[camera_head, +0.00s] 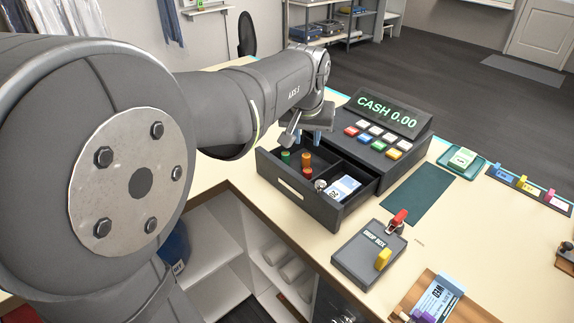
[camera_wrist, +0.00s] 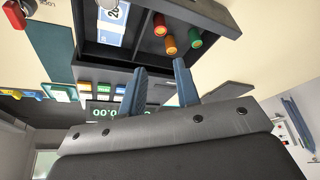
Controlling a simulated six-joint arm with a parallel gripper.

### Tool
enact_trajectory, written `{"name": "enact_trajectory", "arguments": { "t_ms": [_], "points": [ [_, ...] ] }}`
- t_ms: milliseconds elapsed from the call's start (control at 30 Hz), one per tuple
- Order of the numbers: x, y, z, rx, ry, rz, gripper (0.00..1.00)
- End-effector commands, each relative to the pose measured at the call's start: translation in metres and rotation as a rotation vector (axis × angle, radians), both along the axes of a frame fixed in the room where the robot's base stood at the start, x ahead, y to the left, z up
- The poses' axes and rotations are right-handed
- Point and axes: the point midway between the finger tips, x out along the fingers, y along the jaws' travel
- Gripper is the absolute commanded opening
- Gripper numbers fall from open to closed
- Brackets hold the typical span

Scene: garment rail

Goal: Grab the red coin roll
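The red coin roll (camera_head: 304,173) stands in the left compartment of the open drawer (camera_head: 291,192). It also shows in the wrist view (camera_wrist: 160,25), with an orange coin roll (camera_wrist: 170,46) and a green coin roll (camera_wrist: 195,38) close by. My gripper (camera_head: 312,132) is above the back of the drawer, near the register's front. In the wrist view its two blue fingers (camera_wrist: 159,80) are spread apart with nothing between them. The fingers are apart from the red roll.
The cash register (camera_head: 380,130) stands behind the drawer. The drawer's right compartment holds banknotes (camera_head: 343,188) and a round metal item (camera_head: 320,185). A drop box (camera_head: 368,256) with red and yellow parts stands to the right. A dark green mat (camera_head: 418,194) lies bare.

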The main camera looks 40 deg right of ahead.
Motion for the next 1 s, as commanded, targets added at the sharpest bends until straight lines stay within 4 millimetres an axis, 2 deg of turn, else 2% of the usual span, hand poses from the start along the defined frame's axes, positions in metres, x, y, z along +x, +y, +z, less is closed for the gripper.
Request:
{"name": "enact_trajectory", "arguments": {
  "t_ms": [500,800,1000],
  "points": [
    [0.023,-0.03,-0.095,0.005,0.002,-0.001,0.29],
    [0.029,-0.038,-0.115,0.002,0.001,0.0,0.29],
    [0.036,-0.046,-0.142,0.004,0.002,0.001,0.29]
  ]
}}
